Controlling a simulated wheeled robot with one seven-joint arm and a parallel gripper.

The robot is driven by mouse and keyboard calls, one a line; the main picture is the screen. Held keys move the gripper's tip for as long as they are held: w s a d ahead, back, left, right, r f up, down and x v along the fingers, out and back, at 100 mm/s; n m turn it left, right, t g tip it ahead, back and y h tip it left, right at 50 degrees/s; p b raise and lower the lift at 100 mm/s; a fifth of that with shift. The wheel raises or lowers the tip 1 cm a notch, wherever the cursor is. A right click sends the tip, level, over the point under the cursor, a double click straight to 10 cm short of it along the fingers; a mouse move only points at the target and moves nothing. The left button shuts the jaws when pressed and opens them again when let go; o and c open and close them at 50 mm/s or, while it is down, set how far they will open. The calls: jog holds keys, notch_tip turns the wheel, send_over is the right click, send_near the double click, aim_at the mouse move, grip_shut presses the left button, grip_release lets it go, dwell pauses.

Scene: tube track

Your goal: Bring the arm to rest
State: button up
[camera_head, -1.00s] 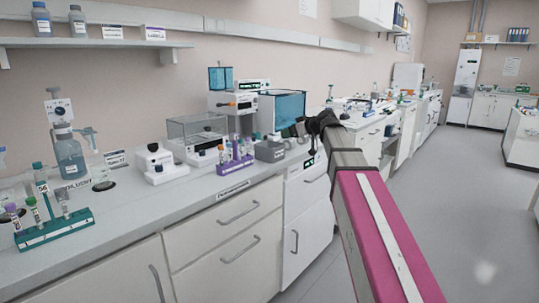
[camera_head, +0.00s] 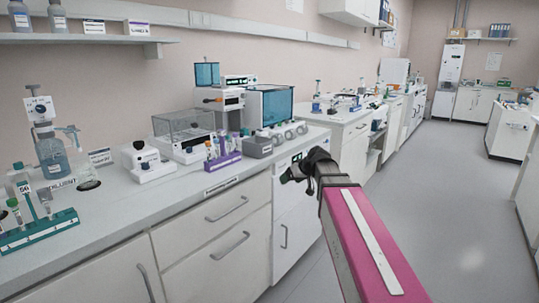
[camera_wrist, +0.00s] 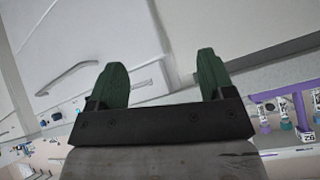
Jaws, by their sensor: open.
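My arm reaches up from the lower right in the head view, its pink link in front. My gripper (camera_head: 291,175) is at its far end, in front of the white cabinet below the bench edge. In the wrist view my gripper (camera_wrist: 160,85) shows two green fingers spread wide apart with nothing between them. Behind the fingers are pale cabinet fronts and a drawer handle (camera_wrist: 80,76).
The bench (camera_head: 120,211) runs along the left. It carries a teal tube rack (camera_head: 38,231), a purple tube rack (camera_head: 222,162), a bottle (camera_head: 53,155) and several instruments. A shelf (camera_head: 85,38) hangs above. The floor (camera_head: 455,215) at right is open.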

jog(key=s+d+f+m+g+h, duration=0.2)
jog(key=s+d+f, duration=0.3)
jog(key=s+f, duration=0.5)
jog(key=s+d+f+m+g+h, duration=0.3)
jog(key=s+f, duration=0.8)
jog(key=f, duration=0.5)
jog(key=shift+d+f+m+g+h, duration=0.15)
jog(key=shift+d+m+g+h, duration=0.15)
jog(key=shift+d+m+h, duration=0.5)
